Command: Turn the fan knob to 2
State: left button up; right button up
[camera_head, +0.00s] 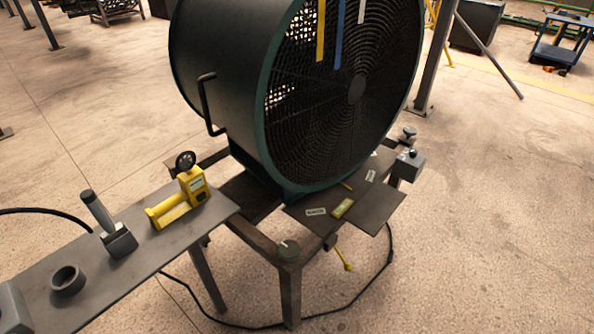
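A large dark green drum fan (222,75) stands on a metal frame in the middle, its round grille (385,110) facing right. A small grey box (408,166) with a dark knob (412,153) on it is at the right side of the stand. I cannot tell which is the fan knob, and no numbers or pointer setting are readable. Neither of my grippers is in view.
A black cable (385,255) lies on the floor.

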aim_at(413, 153)
jog(key=k, duration=0.5)
jog(key=z, duration=1.35)
jog(key=i, duration=4.65)
jog(key=u, duration=3.55)
